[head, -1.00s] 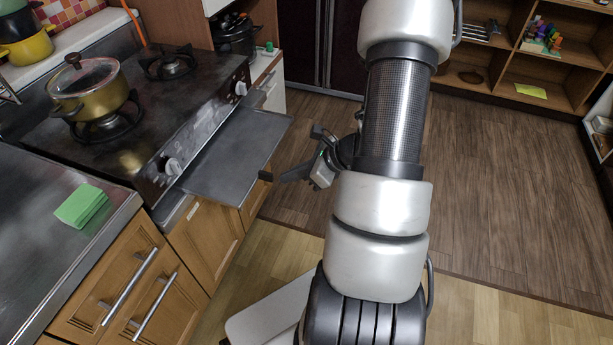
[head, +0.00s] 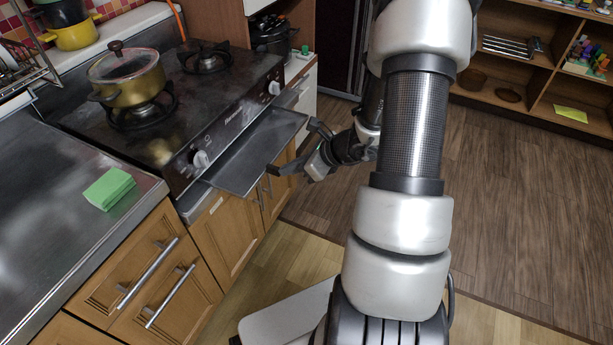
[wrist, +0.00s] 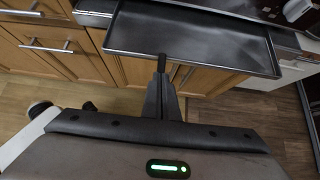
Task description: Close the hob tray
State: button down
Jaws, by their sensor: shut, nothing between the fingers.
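The hob tray (head: 258,150) is a flat grey metal tray under the front of the hob (head: 150,130). It sticks out part of the way over the cupboard doors. In the wrist view the tray (wrist: 190,38) spans the top, with its front edge facing me. My gripper (head: 274,170) is at the tray's front edge in the head view. In the wrist view my gripper (wrist: 162,62) is shut and empty, its fingertips at the middle of the front edge. They look to be touching it, but exact contact is hard to tell.
A gold pot with a glass lid (head: 128,80) stands on the hob's front-left burner. A green sponge (head: 109,188) lies on the steel counter (head: 60,230). Cupboard handles (head: 150,272) jut out below the counter. The wooden floor (head: 500,200) to the right is clear.

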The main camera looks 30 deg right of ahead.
aim_at(248, 163)
jog(key=w+a, duration=0.3)
jog(key=w+a+b, duration=0.1)
jog(key=w+a, duration=0.1)
jog(key=w, duration=0.2)
jog(key=w+a, duration=0.3)
jog(key=w, duration=0.1)
jog(key=shift+a+f, duration=0.1)
jog(key=shift+a, duration=0.25)
jog(key=shift+d, duration=0.1)
